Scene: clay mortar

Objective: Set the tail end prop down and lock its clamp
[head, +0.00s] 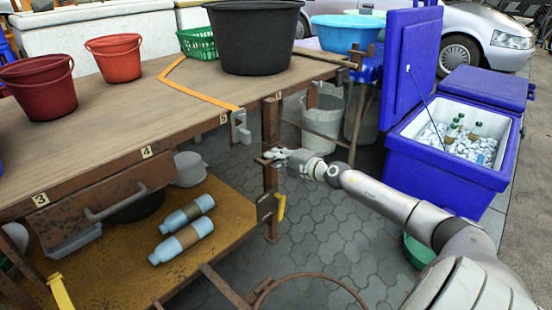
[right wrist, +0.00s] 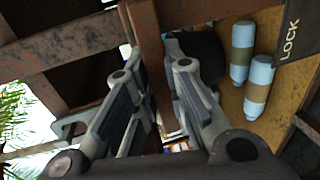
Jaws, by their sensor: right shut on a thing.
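The tail end prop (head: 270,125) is a rusty upright bar under the table's near right corner. My right gripper (head: 272,156) is shut on it, about halfway up. In the right wrist view, the prop (right wrist: 148,40) runs between my two fingers (right wrist: 155,100). The clamp (head: 265,207) is a dark plate low on the prop, with a yellow handle (head: 281,208) hanging down beside it. A dark plate marked LOCK (right wrist: 292,45) shows in the right wrist view. The prop's foot (head: 272,238) is at the paving; I cannot tell whether it bears on it. My left gripper is out of view.
The wooden table (head: 120,110) carries red buckets (head: 113,58) and a black tub (head: 255,40). Two bottles (head: 187,215) lie on the lower shelf (head: 215,250). A blue cooler (head: 455,150) stands right. A rusty ring (head: 310,278) is in front. Paving between is clear.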

